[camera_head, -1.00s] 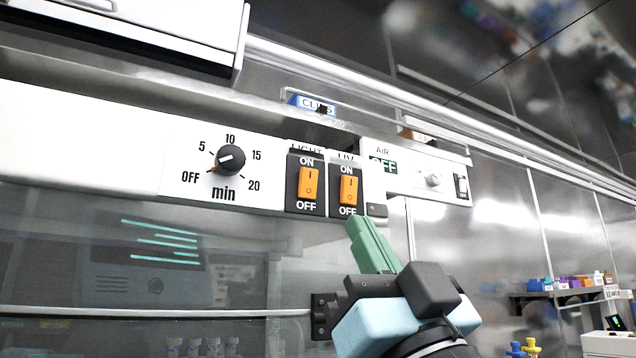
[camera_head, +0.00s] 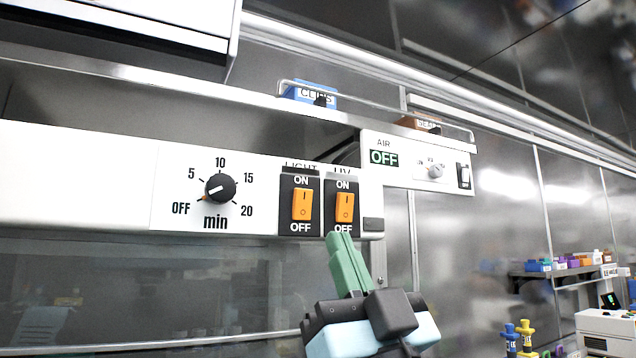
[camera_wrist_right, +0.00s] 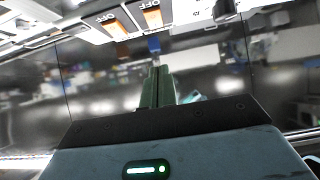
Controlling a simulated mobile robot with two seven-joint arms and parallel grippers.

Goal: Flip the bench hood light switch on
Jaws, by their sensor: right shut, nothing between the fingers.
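The light switch (camera_head: 302,204) is an orange rocker in a black plate marked ON above and OFF below, on the white hood panel (camera_head: 120,190). The UV switch (camera_head: 345,208), of the same kind, is just to its right. My right gripper (camera_head: 341,240) is shut and empty, its green fingers pointing up. In the head view its tips overlap the bottom edge of the UV plate; whether they touch cannot be told. In the right wrist view the shut fingers (camera_wrist_right: 158,75) point toward the two switches, which show upside down at the top. My left gripper is not in view.
A timer knob (camera_head: 220,188) marked in minutes is left of the switches. An air panel (camera_head: 415,160) reading OFF is to the right. Small boxes, including a blue one (camera_head: 310,95), sit on the ledge above. A glass front (camera_head: 130,290) lies below the panel.

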